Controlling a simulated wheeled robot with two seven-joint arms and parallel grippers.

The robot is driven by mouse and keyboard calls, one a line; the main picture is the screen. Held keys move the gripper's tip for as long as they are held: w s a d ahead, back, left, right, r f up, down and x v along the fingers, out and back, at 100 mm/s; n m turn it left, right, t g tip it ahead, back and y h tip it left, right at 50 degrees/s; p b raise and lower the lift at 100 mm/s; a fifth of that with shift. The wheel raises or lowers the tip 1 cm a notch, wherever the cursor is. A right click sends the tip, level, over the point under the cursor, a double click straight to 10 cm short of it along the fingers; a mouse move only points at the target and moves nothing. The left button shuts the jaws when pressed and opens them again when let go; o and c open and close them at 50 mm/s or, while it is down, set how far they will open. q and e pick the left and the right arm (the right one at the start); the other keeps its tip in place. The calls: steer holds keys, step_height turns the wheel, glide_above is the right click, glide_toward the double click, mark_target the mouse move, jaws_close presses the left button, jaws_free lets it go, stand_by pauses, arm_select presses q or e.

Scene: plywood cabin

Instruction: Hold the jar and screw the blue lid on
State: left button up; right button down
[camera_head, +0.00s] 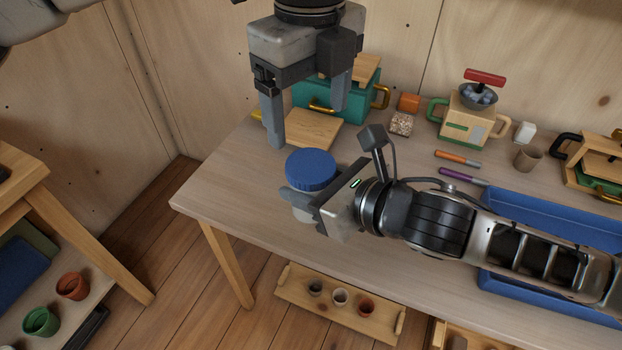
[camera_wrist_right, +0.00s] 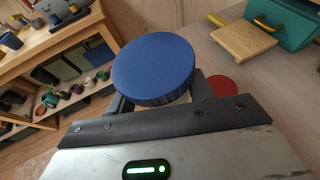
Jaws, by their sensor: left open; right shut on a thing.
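The blue lid (camera_head: 311,168) sits level on top of the jar (camera_head: 303,214), near the table's left end; I cannot tell how tightly it sits. The lid (camera_wrist_right: 153,65) also fills the middle of the right wrist view, where the jar is mostly hidden below it. My right gripper (camera_head: 303,197) comes in from the right and is shut on the jar, one finger on the near side under the lid. The right gripper's fingers (camera_wrist_right: 160,100) show either side below the lid. My left gripper (camera_head: 307,121) is open and empty, pointing down above and slightly behind the lid.
Behind the jar are a wooden board (camera_head: 312,130) and a green box (camera_head: 345,100). A blue tray (camera_head: 535,210) lies at the right. A red disc (camera_wrist_right: 222,86) lies on the table beside the jar in the right wrist view. Bare tabletop (camera_head: 235,185) is left of the jar.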

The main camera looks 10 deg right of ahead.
mark_target(311, 164)
arm_select(q)
steer(key=shift+f, duration=4)
steer(key=c, duration=1)
steer(key=m, duration=0.3)
steer(key=o, duration=1.1)
steer(key=shift+c, duration=0.2)
